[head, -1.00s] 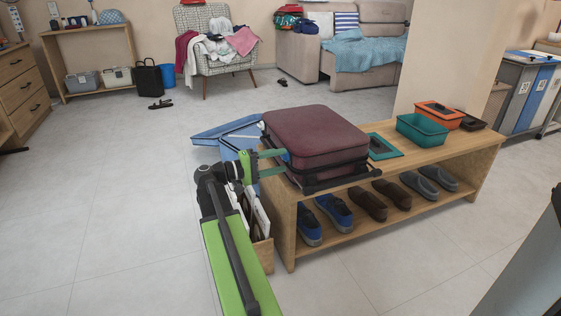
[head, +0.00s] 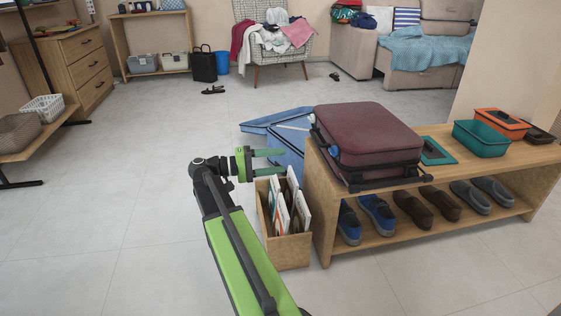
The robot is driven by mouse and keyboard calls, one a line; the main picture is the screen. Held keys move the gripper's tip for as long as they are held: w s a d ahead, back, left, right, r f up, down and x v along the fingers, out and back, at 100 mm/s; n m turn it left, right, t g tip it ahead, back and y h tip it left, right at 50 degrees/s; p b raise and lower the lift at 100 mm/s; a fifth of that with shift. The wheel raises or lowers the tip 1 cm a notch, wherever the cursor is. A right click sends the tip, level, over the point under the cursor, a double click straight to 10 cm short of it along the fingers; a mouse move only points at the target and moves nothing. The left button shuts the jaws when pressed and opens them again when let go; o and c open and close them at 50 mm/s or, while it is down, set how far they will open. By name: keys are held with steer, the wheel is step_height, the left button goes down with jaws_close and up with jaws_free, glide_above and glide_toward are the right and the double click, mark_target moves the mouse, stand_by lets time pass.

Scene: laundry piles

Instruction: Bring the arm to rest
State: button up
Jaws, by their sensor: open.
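My gripper (head: 280,162) is in the middle of the head view, at the end of my green arm. Its two green fingers are apart and point to the right, with nothing between them. It is above a wooden box (head: 291,250) holding several upright flat items (head: 283,212). It is to the left of a dark red suitcase (head: 368,135) lying flat on a wooden shoe bench (head: 456,158). The fingers are apart from the suitcase.
A blue open container (head: 289,128) stands on the floor behind my gripper. The bench also bears a teal tray (head: 481,138) and an orange tray (head: 503,122), with shoes below. A drawer chest (head: 82,68) and shelf stand at left. The floor left of my arm is clear.

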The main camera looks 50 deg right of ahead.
steer(key=w+a+r+n+t+p, duration=0.3)
steer(key=w+a+r+t+p, duration=0.15)
steer(key=a+p, duration=0.5)
steer(key=a+f+n+t+y+p, duration=0.15)
steer(key=a+f+y, duration=0.3)
steer(key=a, duration=0.65)
steer(key=a+f+n+t+y+p, duration=0.1)
steer(key=a+f+t+y+p, duration=0.25)
steer(key=a, duration=0.65)
steer(key=a+f+n+t+y+p, duration=0.15)
steer(key=a+f+y, duration=0.4)
steer(key=a, duration=0.55)
step_height(320, 180, up, 39)
steer(key=w+a+y+p, duration=0.1)
steer(key=p, duration=3.6)
steer(key=shift+w+p, duration=0.15)
steer(key=shift+p, duration=0.2)
steer(key=shift+f, duration=0.1)
